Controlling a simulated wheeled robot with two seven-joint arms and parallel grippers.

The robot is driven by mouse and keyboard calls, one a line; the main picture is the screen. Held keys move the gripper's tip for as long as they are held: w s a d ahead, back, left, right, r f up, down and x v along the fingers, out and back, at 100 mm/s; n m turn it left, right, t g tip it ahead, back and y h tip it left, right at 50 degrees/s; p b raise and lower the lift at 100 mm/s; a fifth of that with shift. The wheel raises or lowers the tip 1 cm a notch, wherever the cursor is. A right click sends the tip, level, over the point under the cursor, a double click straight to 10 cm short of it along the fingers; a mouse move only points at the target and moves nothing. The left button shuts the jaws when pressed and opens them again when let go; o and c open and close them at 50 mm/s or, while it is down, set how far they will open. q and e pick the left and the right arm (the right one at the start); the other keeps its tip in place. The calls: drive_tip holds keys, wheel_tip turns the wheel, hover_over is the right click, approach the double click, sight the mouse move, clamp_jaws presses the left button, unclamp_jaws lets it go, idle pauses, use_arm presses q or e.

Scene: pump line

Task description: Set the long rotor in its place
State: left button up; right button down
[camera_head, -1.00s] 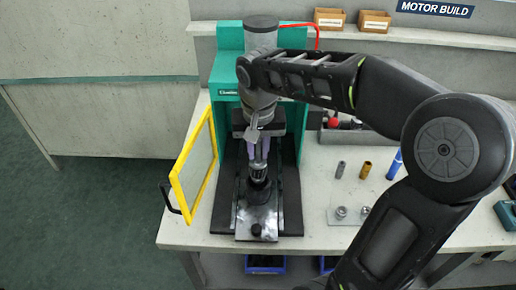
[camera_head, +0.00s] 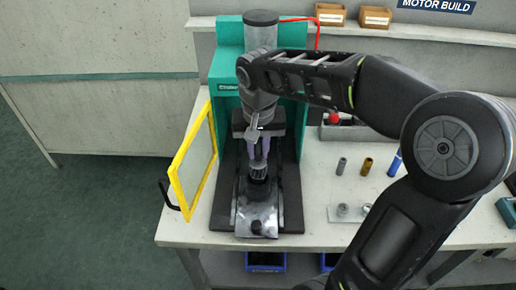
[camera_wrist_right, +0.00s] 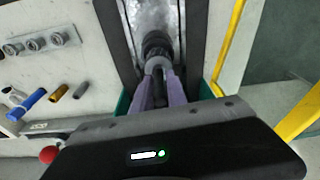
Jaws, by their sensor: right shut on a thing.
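My right gripper (camera_head: 258,155) reaches down inside the green press (camera_head: 228,68), with its purple fingers pointing down. It is shut on the long rotor (camera_head: 258,173), a dark ribbed cylinder just under the fingertips. The rotor looks upright over the dark holder (camera_head: 258,190) on the metal plate (camera_head: 257,214) of the press. I cannot tell whether it is fully seated. In the right wrist view, the fingers (camera_wrist_right: 159,75) close around the shaft, which hides part of the rotor. My left gripper is not in view.
The yellow-framed guard (camera_head: 192,160) stands open on the left. On the bench to the right are a grey cylinder (camera_head: 341,166), a brown cylinder (camera_head: 366,167), a blue cylinder (camera_head: 395,163) and a plate with small metal rings (camera_head: 343,209). Two small boxes sit on the shelf.

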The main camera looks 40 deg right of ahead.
drive_tip(key=shift+f, duration=0.1)
idle(0.6)
drive_tip(key=shift+f+b, duration=1)
drive_tip(key=shift+f, duration=0.15)
drive_tip(key=c, duration=1.2)
unclamp_jaws()
drive_tip(key=shift+c, duration=0.2)
drive_tip(key=shift+o, duration=0.5)
drive_tip(key=shift+o, duration=0.6)
